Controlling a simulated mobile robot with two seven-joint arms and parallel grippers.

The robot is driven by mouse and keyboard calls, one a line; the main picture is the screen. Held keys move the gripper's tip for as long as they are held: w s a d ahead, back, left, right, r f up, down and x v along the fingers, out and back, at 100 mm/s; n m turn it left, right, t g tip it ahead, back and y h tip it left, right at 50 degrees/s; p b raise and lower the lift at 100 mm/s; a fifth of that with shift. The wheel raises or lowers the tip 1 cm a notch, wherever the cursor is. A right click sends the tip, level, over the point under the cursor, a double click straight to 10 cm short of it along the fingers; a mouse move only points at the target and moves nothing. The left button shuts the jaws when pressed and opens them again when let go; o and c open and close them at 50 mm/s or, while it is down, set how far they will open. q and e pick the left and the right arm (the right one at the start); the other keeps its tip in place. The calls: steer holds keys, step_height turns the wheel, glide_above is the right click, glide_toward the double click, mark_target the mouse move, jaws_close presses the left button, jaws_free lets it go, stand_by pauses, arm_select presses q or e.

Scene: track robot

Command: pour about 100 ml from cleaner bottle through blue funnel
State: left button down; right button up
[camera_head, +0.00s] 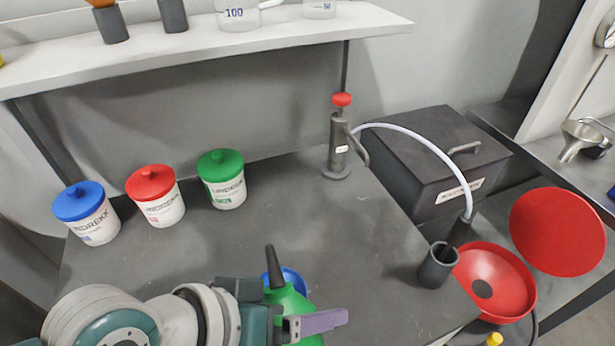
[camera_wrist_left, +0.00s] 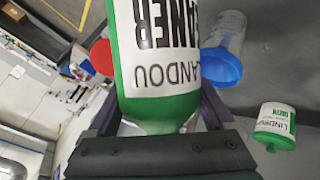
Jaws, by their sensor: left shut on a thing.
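The cleaner bottle (camera_head: 290,302) is green with a long black nozzle pointing up; it looks about upright. In the left wrist view its white label and green shoulder (camera_wrist_left: 160,108) appear upside down. My left gripper (camera_head: 300,322), with purple fingers, is shut around the bottle at the front of the bench. The blue funnel (camera_head: 293,277) is just behind the bottle in the head view, mostly hidden by it. In the left wrist view the blue funnel (camera_wrist_left: 221,69) sits beside the bottle, at a clear container (camera_wrist_left: 228,30). My right gripper is not in view.
Blue-lidded (camera_head: 88,215), red-lidded (camera_head: 157,197) and green-lidded (camera_head: 222,180) jars stand at the back left. A hand pump (camera_head: 338,145) with a white hose stands behind. A dark cup (camera_head: 437,268) and red funnel (camera_head: 497,283) are at right. The middle bench is clear.

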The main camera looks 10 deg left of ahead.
arm_select(q)
steer(key=shift+r+g, duration=0.2)
steer(key=shift+g, duration=0.1)
steer(key=shift+s+r+n+g+h, duration=0.1)
steer(key=shift+r+n+g+h, duration=0.15)
steer(key=shift+n+g+h, duration=0.2)
steer(key=shift+d+f+n+g+h+b, duration=0.1)
steer(key=shift+f+n+g+h+b, duration=0.3)
steer(key=shift+f+b, duration=0.95)
steer(key=shift+s+r, duration=0.15)
steer(key=shift+r, duration=0.4)
steer(key=shift+f, duration=0.1)
steer(key=shift+f+g+b, duration=0.35)
steer(key=shift+f+b, duration=0.1)
steer(key=shift+f, duration=0.15)
